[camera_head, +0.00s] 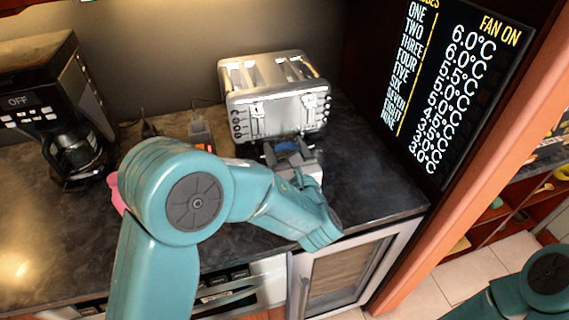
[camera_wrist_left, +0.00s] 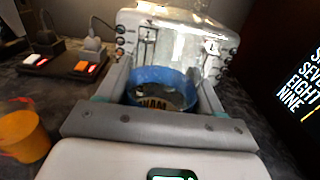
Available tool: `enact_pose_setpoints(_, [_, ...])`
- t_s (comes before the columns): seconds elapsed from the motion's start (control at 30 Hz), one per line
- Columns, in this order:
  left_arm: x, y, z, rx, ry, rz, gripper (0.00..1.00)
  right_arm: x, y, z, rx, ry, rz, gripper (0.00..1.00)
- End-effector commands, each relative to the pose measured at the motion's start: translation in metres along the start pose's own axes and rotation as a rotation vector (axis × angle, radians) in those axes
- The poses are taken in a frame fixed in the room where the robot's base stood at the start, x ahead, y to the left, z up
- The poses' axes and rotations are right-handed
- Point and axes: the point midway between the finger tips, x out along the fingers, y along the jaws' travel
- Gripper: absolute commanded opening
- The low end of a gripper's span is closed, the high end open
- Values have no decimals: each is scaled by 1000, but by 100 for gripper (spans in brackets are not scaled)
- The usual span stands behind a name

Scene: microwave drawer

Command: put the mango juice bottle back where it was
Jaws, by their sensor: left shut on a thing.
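The mango juice bottle (camera_wrist_left: 165,76) shows in the left wrist view as a round blue top with yellow lettering below it, between my two fingers. My left gripper (camera_wrist_left: 160,92) is shut on it, one finger on each side. In the head view my left gripper (camera_head: 290,158) is over the counter just in front of the toaster, and only a little of the bottle's blue top (camera_head: 287,146) shows. The bottle's lower part is hidden, so I cannot tell whether it touches the counter. My right gripper is out of view.
A silver toaster (camera_head: 276,95) stands right behind the bottle. A coffee maker (camera_head: 62,110) is at the left. An orange cup (camera_wrist_left: 22,136) and a power strip (camera_wrist_left: 65,65) are left of my gripper. Dark counter (camera_head: 370,180) is clear to the right, beside a display panel (camera_head: 452,85).

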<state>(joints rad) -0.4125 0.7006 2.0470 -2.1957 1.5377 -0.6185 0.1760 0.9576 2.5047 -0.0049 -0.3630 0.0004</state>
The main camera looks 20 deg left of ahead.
Motion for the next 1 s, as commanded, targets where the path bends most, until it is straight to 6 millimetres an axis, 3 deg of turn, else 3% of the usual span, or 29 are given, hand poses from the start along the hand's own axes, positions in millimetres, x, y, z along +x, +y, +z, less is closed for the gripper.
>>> enact_pose_setpoints(0.37, [3,0,-47,2,1,2,21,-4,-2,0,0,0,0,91])
enact_pose_setpoints(0.77, [4,0,-53,-1,-1,2,21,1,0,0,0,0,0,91])
enact_pose_setpoints(0.8, [3,0,-52,-1,0,2,79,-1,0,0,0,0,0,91])
enact_pose_setpoints(0.83, [3,0,-51,-1,0,2,89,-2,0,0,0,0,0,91])
enact_pose_setpoints(0.87, [3,0,-51,-1,0,2,91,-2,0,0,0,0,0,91])
enact_pose_setpoints(1.0, [3,0,-51,0,0,2,91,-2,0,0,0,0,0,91])
